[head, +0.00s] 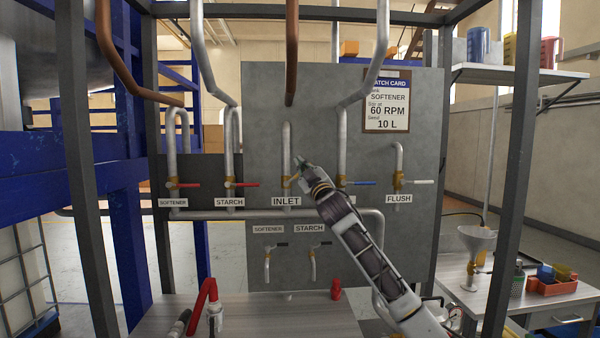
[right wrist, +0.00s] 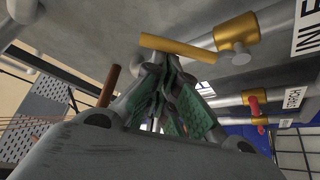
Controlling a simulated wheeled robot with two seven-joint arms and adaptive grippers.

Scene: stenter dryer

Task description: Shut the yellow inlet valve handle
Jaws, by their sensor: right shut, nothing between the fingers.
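The inlet valve (head: 286,183) sits on its grey pipe above the INLET label (head: 286,201), in the middle of the panel. In the right wrist view its yellow handle (right wrist: 185,49) shows as a bar beside the brass valve body (right wrist: 236,31), lying roughly along the pipe. My right gripper (head: 300,164) is in front of the pipe, just above and right of the valve, and partly covers the handle in the head view. Its green-padded fingers (right wrist: 156,65) are shut and empty, with tips close to the handle; I cannot tell whether they touch it. My left gripper is out of view.
Red-handled softener (head: 186,185) and starch (head: 240,184) valves stand left of the inlet. A blue handle (head: 362,184) and the white flush handle (head: 420,182) are to its right. Frame posts flank the panel.

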